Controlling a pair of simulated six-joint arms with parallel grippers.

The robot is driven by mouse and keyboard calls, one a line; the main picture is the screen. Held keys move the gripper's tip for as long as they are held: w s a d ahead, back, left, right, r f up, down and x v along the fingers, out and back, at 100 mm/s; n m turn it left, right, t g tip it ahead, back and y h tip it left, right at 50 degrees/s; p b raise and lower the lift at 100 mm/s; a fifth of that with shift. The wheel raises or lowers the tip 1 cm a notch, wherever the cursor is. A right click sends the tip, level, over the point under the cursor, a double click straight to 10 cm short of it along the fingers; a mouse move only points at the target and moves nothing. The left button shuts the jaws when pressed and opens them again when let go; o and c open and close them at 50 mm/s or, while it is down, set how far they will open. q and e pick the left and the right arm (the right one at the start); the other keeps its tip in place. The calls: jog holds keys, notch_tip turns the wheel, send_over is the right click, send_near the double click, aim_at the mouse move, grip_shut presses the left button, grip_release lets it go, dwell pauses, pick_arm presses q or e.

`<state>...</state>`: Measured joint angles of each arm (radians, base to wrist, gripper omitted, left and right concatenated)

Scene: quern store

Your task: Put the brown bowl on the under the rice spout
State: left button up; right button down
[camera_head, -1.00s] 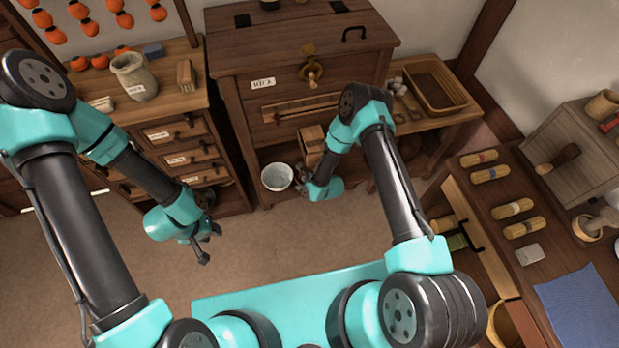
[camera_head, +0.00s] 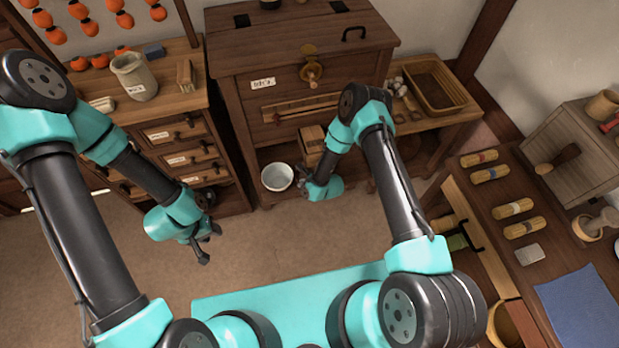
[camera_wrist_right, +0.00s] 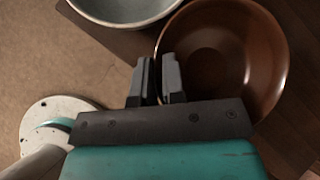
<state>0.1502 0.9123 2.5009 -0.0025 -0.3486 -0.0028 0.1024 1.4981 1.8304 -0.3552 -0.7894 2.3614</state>
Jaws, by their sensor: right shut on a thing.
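The brown bowl (camera_wrist_right: 262,60) is in the right wrist view, upright beside a pale bowl. My right gripper (camera_wrist_right: 157,72) is shut on the brown bowl's near left rim, one finger outside the wall and one inside. In the head view my right gripper (camera_head: 306,180) is low at the cabinet's bottom shelf, and my arm hides the brown bowl there. The rice spout (camera_head: 312,71) is on the front of the dark wooden rice cabinet (camera_head: 235,62), above a slotted panel. My left gripper (camera_head: 207,245) hangs over the floor at left; its finger opening is unclear.
The pale bowl (camera_head: 277,177) stands on the bottom shelf, left of my right gripper. A small wooden box (camera_head: 312,138) is behind it. A drawer chest (camera_head: 150,108) stands left, a side table with a tray (camera_head: 462,104) right. The floor in front is clear.

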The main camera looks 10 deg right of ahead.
jog(key=shift+r, duration=0.1)
dwell(0.3)
jog(key=shift+r, duration=0.55)
jog(key=s+d, duration=1.1)
jog(key=s, duration=0.2)
jog(key=shift+s+d, duration=0.35)
jog(key=shift+r, duration=0.15)
jog(key=w+d+r+m+t+h, duration=0.1)
jog(key=w+d+r+m+h, duration=0.15)
jog(key=w+r, duration=0.5)
jog(key=w+d+r+m+t+h, duration=0.15)
jog(key=w+d+r+m, duration=0.3)
jog(key=r, duration=0.55)
jog(key=a+r+m+h, duration=0.3)
jog(key=a+r, duration=0.1)
jog(key=r, duration=0.7)
jog(key=w+a+r+m+g+h, duration=0.1)
jog(key=a+r+m+h, duration=0.2)
jog(key=r, duration=0.8)
jog(key=shift+w+a+r+m, duration=0.3)
jog(key=shift+a+r, duration=0.1)
jog(key=shift+a, duration=0.15)
jog(key=shift+f, duration=0.1)
